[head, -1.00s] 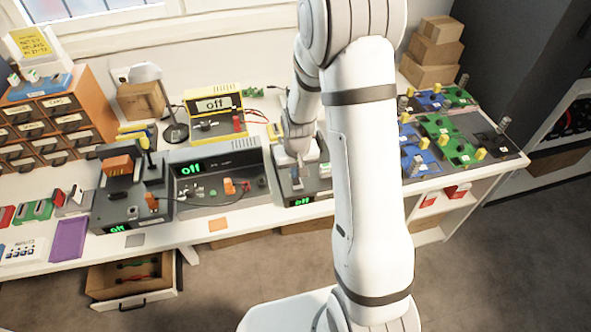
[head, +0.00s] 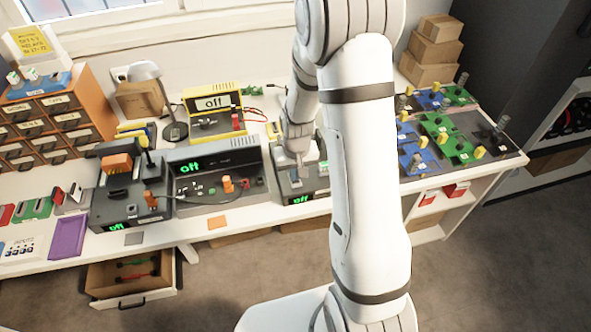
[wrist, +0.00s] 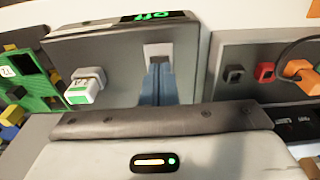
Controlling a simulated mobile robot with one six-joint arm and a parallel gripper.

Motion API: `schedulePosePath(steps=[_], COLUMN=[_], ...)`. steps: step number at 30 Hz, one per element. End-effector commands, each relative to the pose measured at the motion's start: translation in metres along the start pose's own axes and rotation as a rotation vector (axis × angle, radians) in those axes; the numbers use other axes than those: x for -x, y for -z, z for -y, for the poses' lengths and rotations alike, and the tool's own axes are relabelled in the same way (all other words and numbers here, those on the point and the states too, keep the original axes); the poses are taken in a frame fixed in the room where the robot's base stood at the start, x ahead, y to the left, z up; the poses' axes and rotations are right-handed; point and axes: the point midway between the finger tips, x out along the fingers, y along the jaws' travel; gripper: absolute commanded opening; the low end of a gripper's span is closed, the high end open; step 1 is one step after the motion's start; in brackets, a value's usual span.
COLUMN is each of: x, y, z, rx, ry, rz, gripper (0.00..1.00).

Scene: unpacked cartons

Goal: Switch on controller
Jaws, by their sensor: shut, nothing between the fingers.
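The controller is a grey box (head: 318,187) on the bench, right of centre in the head view, with a green "off" display (head: 301,199) on its front. In the wrist view the box (wrist: 100,55) fills the upper middle, and its "off" display (wrist: 154,16) is upside down. A pale switch plate (wrist: 158,49) is set in its top. My gripper (wrist: 158,66) is shut and empty, its blue-grey fingers pointing at the plate. I cannot tell whether the tips touch it. In the head view my gripper (head: 296,172) is over the box, partly hidden by my arm.
A wider grey unit (head: 215,170) reading "off" stands left of the controller, with an orange plug (wrist: 301,68) and cable near it. A white and green block (wrist: 86,86) and green boards are on the other side. A yellow meter (head: 213,103) stands behind.

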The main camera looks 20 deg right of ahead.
Motion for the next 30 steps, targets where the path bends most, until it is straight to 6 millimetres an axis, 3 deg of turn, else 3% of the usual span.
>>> schedulePosePath(steps=[11,30], x=[0.008,0.120], y=[0.001,-0.002], z=[-0.001,-0.001], rx=[-0.001,-0.001], ry=[0.000,0.000], rz=[-0.002,-0.004], gripper=[0.00,0.00])
